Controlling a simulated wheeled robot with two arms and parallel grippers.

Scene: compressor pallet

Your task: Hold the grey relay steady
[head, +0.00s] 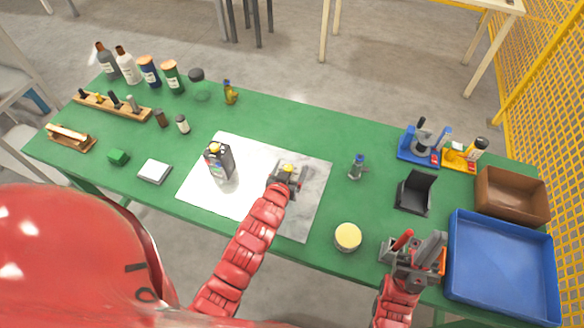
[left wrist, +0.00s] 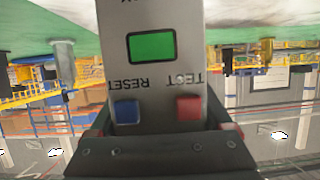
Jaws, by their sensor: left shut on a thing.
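The grey relay fills the middle of the left wrist view (left wrist: 158,68), seen upside down. It has a green screen, a blue button marked RESET and a red button marked TEST. My left gripper (head: 287,178) is shut on it over the right part of the pale mat (head: 250,148). In the head view the gripper mostly hides the relay, and a small yellow part shows at its far side. I cannot tell whether the relay touches the mat. My right gripper (head: 418,256) is above the front right of the table; its jaws are unclear beside red and orange parts.
A yellow-topped round tin (head: 348,236), a black holder (head: 414,193), a blue tray (head: 500,302) and a brown box (head: 512,207) are to the right. Several bottles stand at the back left.

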